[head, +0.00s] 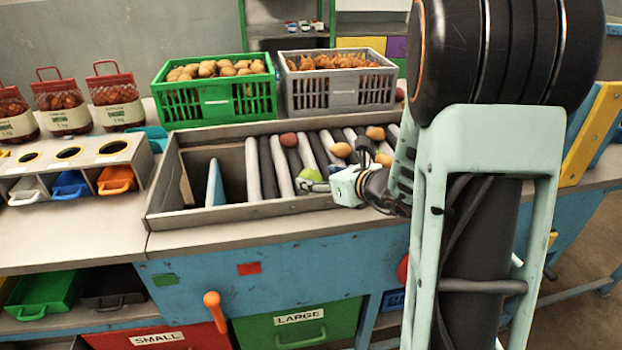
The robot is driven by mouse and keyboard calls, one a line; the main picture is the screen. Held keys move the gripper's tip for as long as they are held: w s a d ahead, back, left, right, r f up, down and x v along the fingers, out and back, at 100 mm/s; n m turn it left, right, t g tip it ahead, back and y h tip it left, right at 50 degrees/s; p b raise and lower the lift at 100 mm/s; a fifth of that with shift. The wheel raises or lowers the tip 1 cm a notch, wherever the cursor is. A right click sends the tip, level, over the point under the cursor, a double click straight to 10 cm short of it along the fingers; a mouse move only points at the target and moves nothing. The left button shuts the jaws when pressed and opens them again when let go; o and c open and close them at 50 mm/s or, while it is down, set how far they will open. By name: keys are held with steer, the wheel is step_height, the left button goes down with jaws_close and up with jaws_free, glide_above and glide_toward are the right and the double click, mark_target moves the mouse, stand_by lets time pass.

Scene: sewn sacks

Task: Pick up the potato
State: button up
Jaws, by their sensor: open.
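Several rounded potato-like items lie on the roller bed: a reddish one (288,140), a tan one (341,150), an orange-tan one (375,133) and a yellowish one (383,159). A green rounded item (310,175) is at the near side of the rollers. I cannot tell which one is the task's potato. My gripper (318,186) is open, low over the near edge of the roller bed, close to the green item. Its fingers are small and partly hidden, and I cannot tell whether they touch it. My arm hides the right end of the bed.
A green crate (220,98) of brown potatoes and a grey crate (335,92) of orange produce stand behind the roller bed (252,168). Its raised frame surrounds the rollers, with an open chute at left. Red-topped sacks (118,97) and small bins (116,179) stand further left.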

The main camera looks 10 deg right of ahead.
mark_target(314, 176)
steer(key=x, duration=0.3)
steer(key=shift+w, duration=0.1)
steer(key=c, duration=1.3)
